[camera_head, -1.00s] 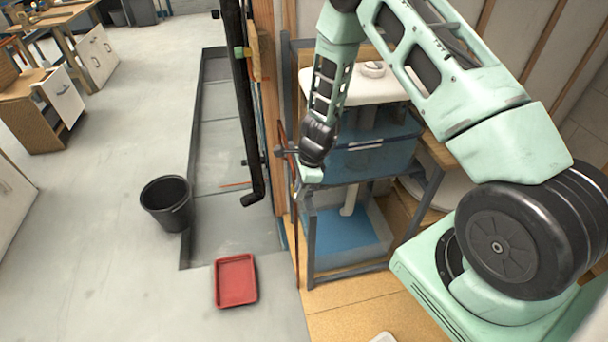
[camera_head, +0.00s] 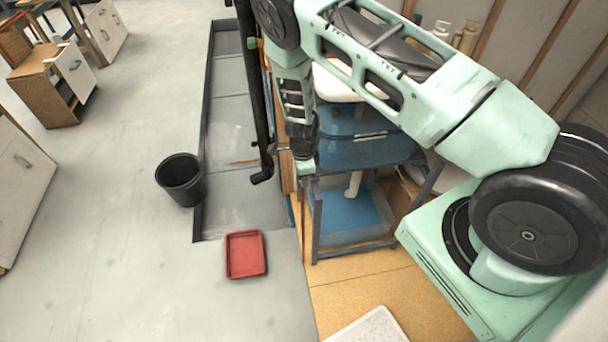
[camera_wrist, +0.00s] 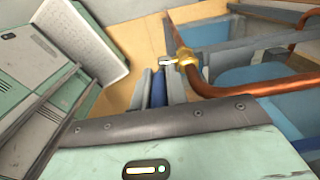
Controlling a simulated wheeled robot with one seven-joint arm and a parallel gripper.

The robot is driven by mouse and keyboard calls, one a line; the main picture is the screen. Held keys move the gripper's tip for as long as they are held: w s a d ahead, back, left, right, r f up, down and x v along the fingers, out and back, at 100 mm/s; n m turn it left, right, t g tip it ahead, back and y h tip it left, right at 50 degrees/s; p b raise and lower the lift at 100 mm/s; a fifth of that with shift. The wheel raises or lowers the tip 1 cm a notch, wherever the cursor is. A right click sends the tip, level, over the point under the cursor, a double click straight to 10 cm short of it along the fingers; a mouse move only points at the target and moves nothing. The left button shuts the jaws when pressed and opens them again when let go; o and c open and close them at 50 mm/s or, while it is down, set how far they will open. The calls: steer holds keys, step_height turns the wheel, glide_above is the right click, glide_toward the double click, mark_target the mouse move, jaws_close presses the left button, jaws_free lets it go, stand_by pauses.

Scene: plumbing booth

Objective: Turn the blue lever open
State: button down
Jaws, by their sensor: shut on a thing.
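The blue lever (camera_wrist: 158,88) shows in the wrist view as a short blue strip between the two grey fingers of my gripper (camera_wrist: 160,84). The fingers are shut on it. Its silver end meets a brass valve (camera_wrist: 186,58) just beyond the fingertips. A copper pipe (camera_wrist: 255,88) runs from the valve to the right. In the head view my gripper (camera_head: 304,168) is beside the blue sink cabinet, close to the wooden wall edge. The lever and valve cannot be made out there, and the fingers are too small to read.
A black drainpipe (camera_head: 258,120) hangs just left of my gripper. The grey-framed blue sink cabinet (camera_head: 362,152) stands to its right. A black bucket (camera_head: 180,182) and a red tray (camera_head: 245,254) are on the floor. A white panel (camera_head: 368,328) lies at the bottom.

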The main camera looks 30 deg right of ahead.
steer(key=shift+s, duration=0.1)
steer(key=c, duration=1.4)
jaws_free()
steer(key=shift+w, duration=0.2)
steer(key=shift+b, duration=0.35)
